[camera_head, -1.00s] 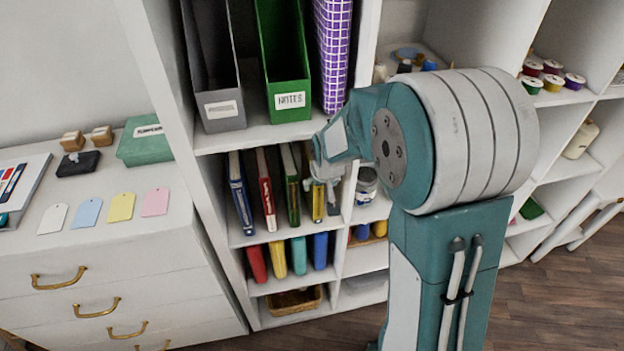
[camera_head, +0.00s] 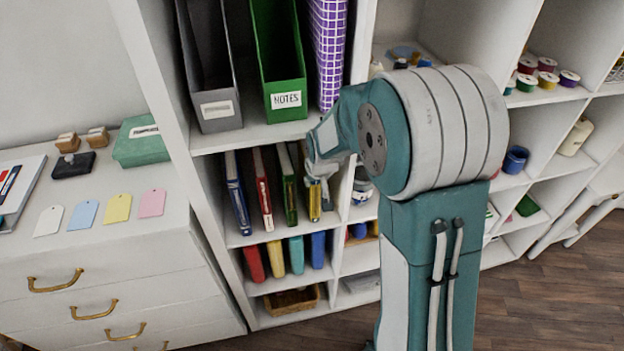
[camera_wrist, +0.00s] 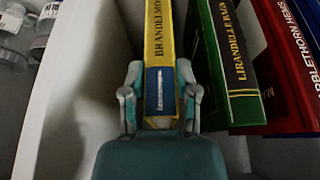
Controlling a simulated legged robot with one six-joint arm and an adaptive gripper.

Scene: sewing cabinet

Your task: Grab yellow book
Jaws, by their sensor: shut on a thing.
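The yellow book (camera_head: 314,203) stands upright on a middle shelf, at the right end of a row of books. In the wrist view its yellow spine (camera_wrist: 159,40) has dark lettering and a blue band. My gripper (camera_wrist: 160,92) is shut on the yellow book's spine, one finger on each side near its lower end. In the head view my gripper (camera_head: 318,181) reaches into the shelf compartment, and my arm hides part of it and of the book's top.
A green book (camera_wrist: 230,60) and a red book (camera_wrist: 285,60) stand to the right in the wrist view. The white shelf wall (camera_wrist: 75,80) is close on the left. A blue book (camera_head: 238,195) stands at the row's far end. Boxes and coloured books fill neighbouring shelves.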

